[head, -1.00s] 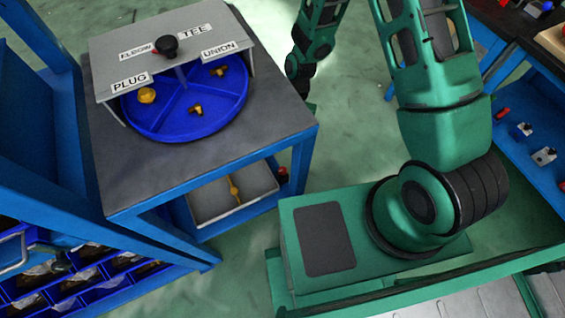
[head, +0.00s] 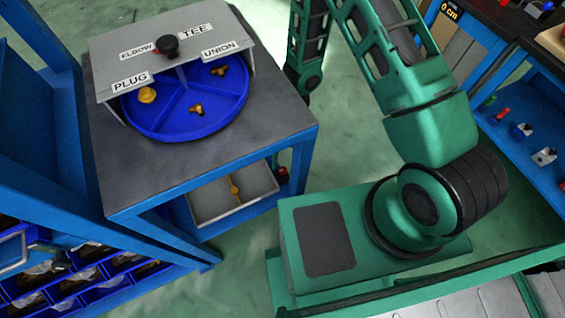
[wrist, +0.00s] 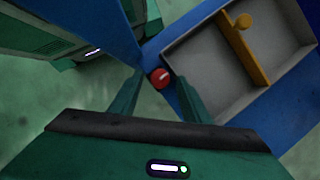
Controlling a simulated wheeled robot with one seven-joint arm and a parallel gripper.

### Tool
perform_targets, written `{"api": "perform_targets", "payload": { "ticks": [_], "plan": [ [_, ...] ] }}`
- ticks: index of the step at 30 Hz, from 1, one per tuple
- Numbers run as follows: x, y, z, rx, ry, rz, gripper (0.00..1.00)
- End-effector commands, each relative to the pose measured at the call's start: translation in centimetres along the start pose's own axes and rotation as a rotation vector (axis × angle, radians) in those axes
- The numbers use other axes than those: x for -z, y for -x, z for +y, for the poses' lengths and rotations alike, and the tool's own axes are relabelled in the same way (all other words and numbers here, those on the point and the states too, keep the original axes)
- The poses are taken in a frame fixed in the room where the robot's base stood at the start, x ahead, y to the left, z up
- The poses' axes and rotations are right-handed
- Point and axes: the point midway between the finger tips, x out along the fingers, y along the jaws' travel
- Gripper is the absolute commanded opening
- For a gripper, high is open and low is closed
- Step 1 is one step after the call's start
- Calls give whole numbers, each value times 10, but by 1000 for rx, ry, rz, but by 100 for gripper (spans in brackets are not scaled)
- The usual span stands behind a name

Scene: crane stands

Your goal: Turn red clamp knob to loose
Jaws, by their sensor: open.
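The red clamp knob (wrist: 160,77) is a small round cap with a pale line across its face, close to level in the wrist view. It sits at the edge of the blue lower shelf, beside the grey tray. It also shows small in the head view (head: 282,174), at the right end of the tray. My gripper (wrist: 160,84) is open, with one green finger on each side of the knob in the wrist view. I cannot tell whether the fingers touch it or how deep they reach. The gripper is not visible in the head view.
A blue table leg (head: 300,165) stands close to the red knob. Above is the tabletop with a blue sorting dial (head: 185,118).

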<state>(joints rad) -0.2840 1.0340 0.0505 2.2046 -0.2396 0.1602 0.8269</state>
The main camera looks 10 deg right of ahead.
Motion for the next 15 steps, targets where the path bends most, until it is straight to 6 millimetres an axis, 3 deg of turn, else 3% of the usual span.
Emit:
{"api": "perform_targets", "payload": {
  "ticks": [2,6,7,15],
  "plan": [
    [0,0,0,0,0,0,38],
    [0,0,0,0,0,0,5],
    [0,0,0,0,0,0,2],
    [-1,0,-1,-30,76,0,2]
  ]
}}
